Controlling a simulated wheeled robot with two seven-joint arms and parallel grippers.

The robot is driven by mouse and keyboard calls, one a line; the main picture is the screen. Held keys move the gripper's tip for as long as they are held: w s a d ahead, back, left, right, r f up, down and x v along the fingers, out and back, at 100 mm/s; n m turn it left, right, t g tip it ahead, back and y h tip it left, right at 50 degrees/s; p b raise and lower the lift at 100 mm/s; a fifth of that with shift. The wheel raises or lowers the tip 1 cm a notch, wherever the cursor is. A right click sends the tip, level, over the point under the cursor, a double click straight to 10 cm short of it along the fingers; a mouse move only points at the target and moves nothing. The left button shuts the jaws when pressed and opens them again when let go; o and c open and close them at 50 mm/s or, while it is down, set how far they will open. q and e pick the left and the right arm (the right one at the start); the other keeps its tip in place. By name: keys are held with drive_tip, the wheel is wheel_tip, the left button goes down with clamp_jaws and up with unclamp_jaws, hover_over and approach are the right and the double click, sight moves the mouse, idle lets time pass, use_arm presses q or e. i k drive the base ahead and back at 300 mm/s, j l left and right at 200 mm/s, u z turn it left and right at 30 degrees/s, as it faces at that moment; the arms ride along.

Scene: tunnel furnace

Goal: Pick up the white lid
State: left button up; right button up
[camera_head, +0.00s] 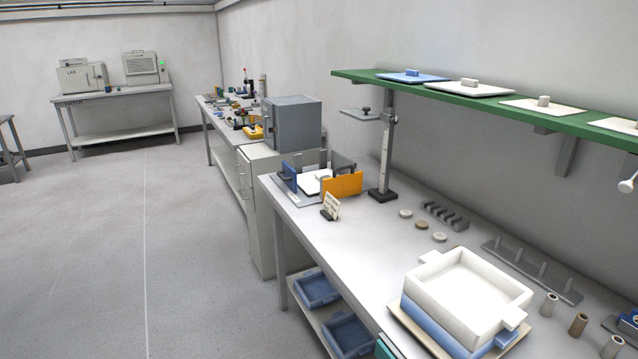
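A flat white lid (490,90) with a small block handle lies on the green wall shelf (455,104), right of a blue lid (430,77). Two cream-white lids (565,109) (608,123) with similar handles lie farther right on the shelf; the last is cut by the picture edge. Another white plate with a small block (314,182) lies between blue and orange upright plates on the bench. I cannot tell which white lid is meant. Neither of my grippers shows in the head view.
On the bench (350,247), a white open tray (452,299) sits on a blue one at the front right. A post stand (388,150) rises below the shelf's left end. Small discs, cylinders and a peg rack (532,271) lie nearby. The floor at left is clear.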

sight(309, 182)
drive_tip(key=i+j+z, duration=0.1)
drive_tip(key=i+j, duration=0.6)
